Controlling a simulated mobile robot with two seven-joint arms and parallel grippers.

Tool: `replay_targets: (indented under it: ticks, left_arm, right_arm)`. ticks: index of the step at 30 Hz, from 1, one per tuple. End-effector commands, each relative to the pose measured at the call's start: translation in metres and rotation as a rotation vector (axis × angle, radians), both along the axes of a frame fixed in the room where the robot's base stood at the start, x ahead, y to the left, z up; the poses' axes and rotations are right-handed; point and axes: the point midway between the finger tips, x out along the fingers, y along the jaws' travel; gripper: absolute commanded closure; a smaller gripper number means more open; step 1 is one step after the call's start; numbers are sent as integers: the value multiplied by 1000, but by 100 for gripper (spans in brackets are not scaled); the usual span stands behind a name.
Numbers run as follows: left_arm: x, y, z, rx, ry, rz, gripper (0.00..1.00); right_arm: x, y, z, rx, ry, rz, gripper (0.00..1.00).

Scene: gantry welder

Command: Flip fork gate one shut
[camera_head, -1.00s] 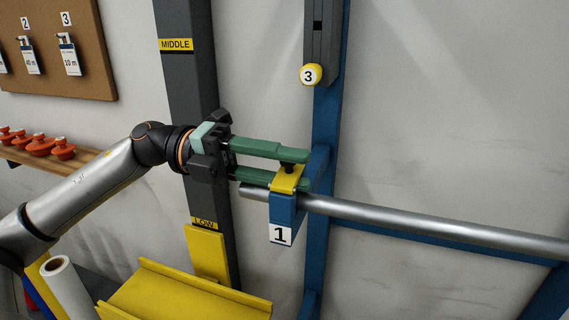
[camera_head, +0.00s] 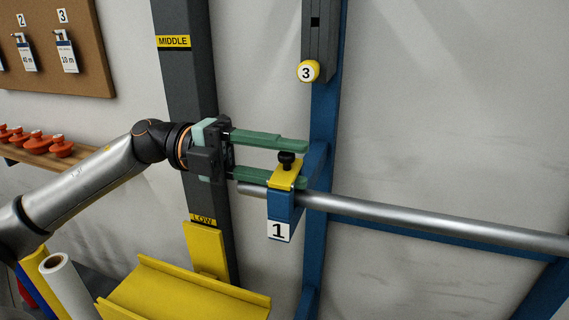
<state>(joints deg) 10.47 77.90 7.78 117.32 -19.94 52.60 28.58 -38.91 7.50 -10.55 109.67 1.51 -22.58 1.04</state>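Fork gate one is the yellow flap (camera_head: 286,176) with a black knob (camera_head: 287,159) on top of the blue fork (camera_head: 281,207), above the label 1 (camera_head: 279,231). The flap lies across the top of the fork, over the steel pipe (camera_head: 400,213). My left gripper (camera_head: 288,164) comes in from the left with its green fingers apart, one above and one below the knob in the picture. The knob shows between the fingertips, and I cannot tell whether either finger touches it. My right gripper is not in view.
A dark post with MIDDLE (camera_head: 174,42) and LOW (camera_head: 203,219) labels stands behind my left gripper. A yellow tray (camera_head: 190,290) lies below. Open wall is at the right.

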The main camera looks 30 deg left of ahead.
Motion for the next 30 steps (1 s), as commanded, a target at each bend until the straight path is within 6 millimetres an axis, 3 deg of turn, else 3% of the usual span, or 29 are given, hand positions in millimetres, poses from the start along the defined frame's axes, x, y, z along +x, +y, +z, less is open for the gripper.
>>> replay_targets:
  ticks: [5, 23, 30]
  left_arm:
    - [1, 1, 2, -2, -6, 4, 40]
    - [-1, 0, -1, 7, -13, -2, 40]
    - [-5, -2, 3, 58, -237, -2, 40]
  right_arm:
    - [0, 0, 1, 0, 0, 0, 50]
    - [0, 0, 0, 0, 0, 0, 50]
    - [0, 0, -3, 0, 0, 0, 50]
